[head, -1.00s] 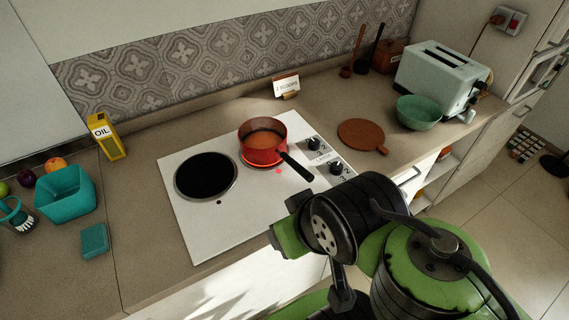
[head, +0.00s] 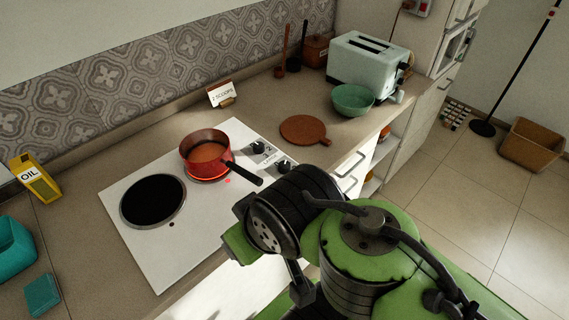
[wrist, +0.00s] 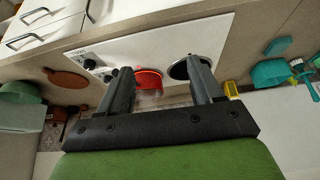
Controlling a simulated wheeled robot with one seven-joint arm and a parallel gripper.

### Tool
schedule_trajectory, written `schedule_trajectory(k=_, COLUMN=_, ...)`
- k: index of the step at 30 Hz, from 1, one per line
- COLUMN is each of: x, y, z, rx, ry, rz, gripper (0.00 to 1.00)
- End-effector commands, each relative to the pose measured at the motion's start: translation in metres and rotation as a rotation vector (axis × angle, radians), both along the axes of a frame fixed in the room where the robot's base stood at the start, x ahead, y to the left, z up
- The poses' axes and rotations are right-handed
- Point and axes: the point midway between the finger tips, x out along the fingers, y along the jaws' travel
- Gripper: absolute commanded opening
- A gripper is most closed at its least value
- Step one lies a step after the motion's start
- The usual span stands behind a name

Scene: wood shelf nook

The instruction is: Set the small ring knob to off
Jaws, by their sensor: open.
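Two black knobs, an upper one (head: 259,147) and a lower one (head: 284,166), sit at the right end of the white cooktop (head: 165,255), with small markings too fine to read. I cannot tell which belongs to the small ring. That ring (head: 208,179) glows red under a red pot (head: 221,140), with a lit red dot beside it. The wider ring (head: 152,201) is dark and bare. The knobs show left of my gripper in the wrist view (wrist: 89,64). My gripper (wrist: 158,67) is open and empty, apart from the knobs. It is hidden in the head view.
A round wooden board (head: 303,129), green bowl (head: 352,100) and toaster (head: 366,65) stand to the right. A "2 SCOOPS" card (head: 220,94) stands behind. An oil tin (head: 34,178) and teal box (head: 10,247) are at left.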

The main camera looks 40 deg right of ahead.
Motion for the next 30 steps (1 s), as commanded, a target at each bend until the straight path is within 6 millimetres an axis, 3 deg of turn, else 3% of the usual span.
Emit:
schedule_trajectory(k=2, x=0.014, y=-0.009, z=0.010, rx=0.009, ry=0.024, rz=-0.084, gripper=0.66)
schedule_trajectory(k=5, x=0.051, y=-0.034, z=0.031, rx=0.041, ry=0.085, rz=-0.315, gripper=0.66)
schedule_trajectory(k=9, x=0.112, y=-0.088, z=0.047, rx=0.121, ry=0.172, rz=-0.729, gripper=0.66)
schedule_trajectory(k=11, x=0.136, y=-0.115, z=0.045, rx=0.166, ry=0.206, rz=-0.905, gripper=0.66)
schedule_trajectory(k=15, x=0.179, y=-0.185, z=0.022, rx=0.286, ry=0.277, rz=-1.314, gripper=0.66)
schedule_trajectory(k=18, x=0.194, y=-0.227, z=-0.002, rx=0.368, ry=0.317, rz=-1.555, gripper=0.66)
schedule_trajectory(k=21, x=0.199, y=-0.252, z=-0.019, rx=0.423, ry=0.339, rz=-1.704, gripper=0.66)
schedule_trajectory(k=26, x=0.200, y=-0.262, z=-0.033, rx=0.444, ry=0.348, rz=-1.762, gripper=0.66)
schedule_trajectory(k=30, x=0.199, y=-0.261, z=-0.063, rx=0.441, ry=0.352, rz=-1.760, gripper=0.66)
